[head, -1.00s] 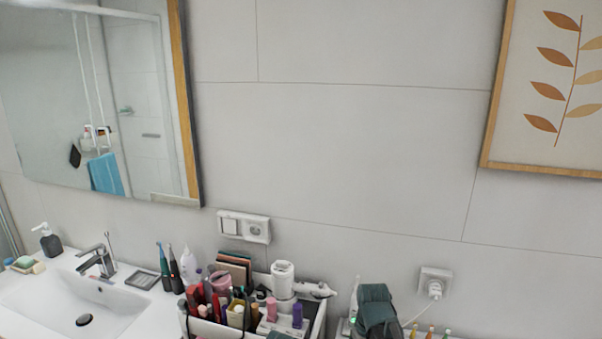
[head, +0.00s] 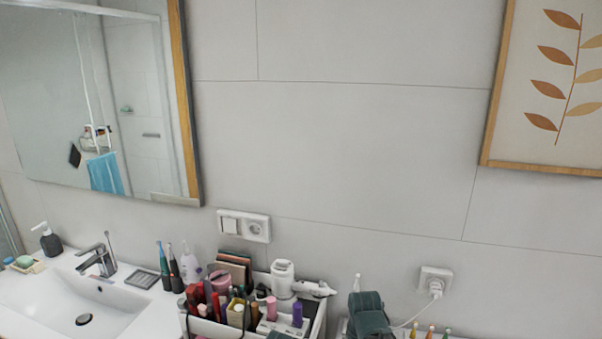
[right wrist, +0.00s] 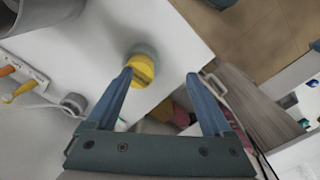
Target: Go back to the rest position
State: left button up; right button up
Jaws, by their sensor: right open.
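In the head view, a dark teal part of my right arm (head: 368,318) shows at the bottom edge, right of the white organizer. Its fingers are not visible there. In the right wrist view, my right gripper (right wrist: 160,77) is open, with its two blue fingers spread apart and nothing clasped between them. A yellow and grey round item (right wrist: 142,66) stands on a white surface beyond the fingers, close to the left fingertip in the picture. My left gripper is in neither view.
A white organizer (head: 318,322) full of cosmetics stands at the bottom middle. A sink (head: 120,312) with a tap (head: 97,262) is at the left. A plugged-in charger (head: 434,283) with a cable is on the wall. The white surface (right wrist: 190,45) has an edge above the floor.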

jog(key=s+a+r+p, duration=0.1)
jog(key=s+a, duration=0.7)
jog(key=s, duration=0.1)
jog(key=shift+a, duration=0.2)
